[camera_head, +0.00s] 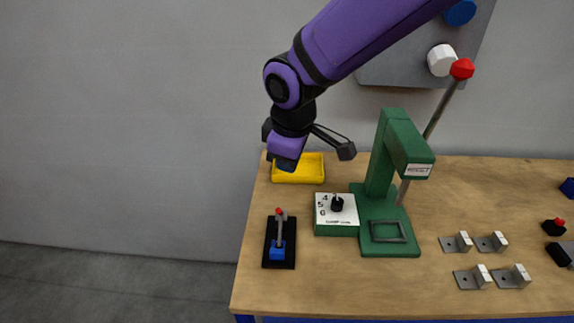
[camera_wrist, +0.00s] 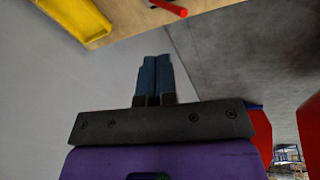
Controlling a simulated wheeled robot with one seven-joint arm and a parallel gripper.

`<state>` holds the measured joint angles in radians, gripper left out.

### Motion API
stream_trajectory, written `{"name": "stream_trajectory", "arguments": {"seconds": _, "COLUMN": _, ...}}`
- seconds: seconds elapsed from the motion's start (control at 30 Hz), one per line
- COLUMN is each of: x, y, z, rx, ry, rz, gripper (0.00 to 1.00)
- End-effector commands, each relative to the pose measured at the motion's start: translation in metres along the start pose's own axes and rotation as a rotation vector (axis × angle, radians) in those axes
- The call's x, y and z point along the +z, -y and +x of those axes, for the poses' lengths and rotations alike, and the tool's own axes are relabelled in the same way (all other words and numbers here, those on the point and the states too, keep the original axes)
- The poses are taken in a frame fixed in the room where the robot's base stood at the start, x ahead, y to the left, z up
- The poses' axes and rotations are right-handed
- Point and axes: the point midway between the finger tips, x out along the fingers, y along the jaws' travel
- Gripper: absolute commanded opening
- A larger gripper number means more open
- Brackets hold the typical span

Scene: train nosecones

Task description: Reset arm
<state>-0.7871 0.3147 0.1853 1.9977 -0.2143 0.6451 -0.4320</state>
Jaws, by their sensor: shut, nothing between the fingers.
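My purple and black arm reaches in from the top of the head view, above the back left part of the table. My gripper (camera_head: 284,164) hangs at its end, close to the left side of the yellow tray (camera_head: 299,178) in the picture. In the wrist view the two blue-grey fingers (camera_wrist: 155,80) are together with nothing between them. The yellow tray shows at the upper left of the wrist view (camera_wrist: 77,16), apart from the fingers.
A green press (camera_head: 372,200) with a long red-tipped lever stands mid-table. A dial box (camera_head: 336,226) and a lever switch on a black plate (camera_head: 269,262) stand to its left. Several metal brackets (camera_head: 474,276) lie at right. The front middle is clear.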

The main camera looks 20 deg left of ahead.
Motion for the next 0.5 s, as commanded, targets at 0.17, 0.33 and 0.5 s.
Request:
{"name": "stream_trajectory", "arguments": {"seconds": 0.17, "x": 0.000, "y": 0.000, "z": 0.000, "rx": 0.000, "ry": 0.000, "rz": 0.000, "gripper": 0.00}}
{"name": "stream_trajectory", "arguments": {"seconds": 0.33, "x": 0.004, "y": -0.003, "z": -0.004, "rx": 0.005, "ry": -0.001, "rz": 0.013, "gripper": 0.00}}
{"name": "stream_trajectory", "arguments": {"seconds": 0.5, "x": 0.043, "y": -0.025, "z": -0.035, "rx": 0.036, "ry": 0.000, "rz": 0.129, "gripper": 0.00}}
